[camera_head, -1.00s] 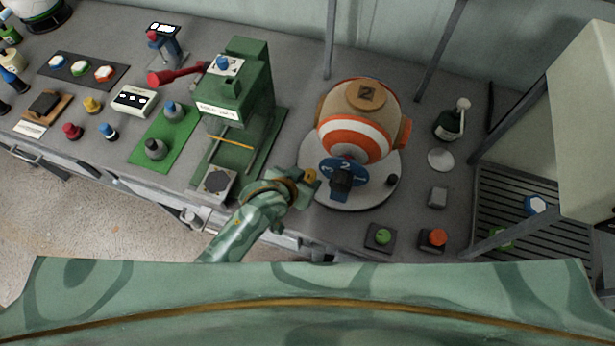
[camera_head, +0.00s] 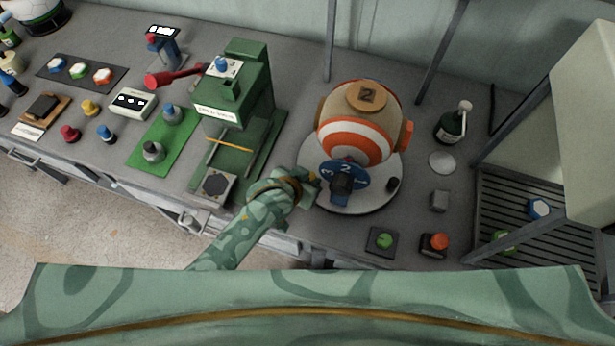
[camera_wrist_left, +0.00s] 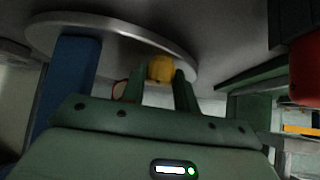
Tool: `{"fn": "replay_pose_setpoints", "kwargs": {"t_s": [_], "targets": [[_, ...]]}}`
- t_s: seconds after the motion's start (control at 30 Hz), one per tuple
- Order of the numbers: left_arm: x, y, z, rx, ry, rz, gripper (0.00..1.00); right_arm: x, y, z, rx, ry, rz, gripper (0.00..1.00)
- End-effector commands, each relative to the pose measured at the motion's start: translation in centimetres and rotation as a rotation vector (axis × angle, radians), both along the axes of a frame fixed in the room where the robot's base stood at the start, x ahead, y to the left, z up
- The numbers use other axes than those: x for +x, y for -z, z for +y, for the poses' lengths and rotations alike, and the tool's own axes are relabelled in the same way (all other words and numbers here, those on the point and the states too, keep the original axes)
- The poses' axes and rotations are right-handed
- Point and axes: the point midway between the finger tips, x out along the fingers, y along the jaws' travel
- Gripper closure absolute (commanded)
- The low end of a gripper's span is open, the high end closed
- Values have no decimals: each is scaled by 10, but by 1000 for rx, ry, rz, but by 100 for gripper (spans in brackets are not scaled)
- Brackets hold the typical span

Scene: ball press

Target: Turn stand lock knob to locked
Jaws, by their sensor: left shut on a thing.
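The stand has a white round base (camera_head: 362,202) that holds a striped orange, white and tan ball (camera_head: 352,135). A yellow knob (camera_head: 312,176), which I take to be the stand lock knob, sits at the base's left edge. My left gripper (camera_head: 311,187) reaches it from the left. In the left wrist view the yellow knob (camera_wrist_left: 160,68) is between the two fingers of my left gripper (camera_wrist_left: 159,85), under the rim of the round base (camera_wrist_left: 100,27). The gripper is shut on it. The knob's lock marking cannot be read. My right gripper is not in view.
Green (camera_head: 383,240) and orange (camera_head: 438,241) buttons are near the front edge, with a slatted rack (camera_head: 540,225) at right.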

Motion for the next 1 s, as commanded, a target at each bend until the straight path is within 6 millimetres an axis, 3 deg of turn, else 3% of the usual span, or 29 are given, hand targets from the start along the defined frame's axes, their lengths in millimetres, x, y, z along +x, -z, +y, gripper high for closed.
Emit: {"fn": "replay_pose_setpoints", "kwargs": {"t_s": [0.3,0.47,0.67,1.0], "targets": [[2,-2,4,5,158,-2,93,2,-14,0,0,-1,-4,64],[4,1,6,7,299,-3,93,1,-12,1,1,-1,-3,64],[6,6,6,7,490,-3,93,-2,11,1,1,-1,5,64],[8,9,7,4,786,0,93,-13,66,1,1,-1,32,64]]}}
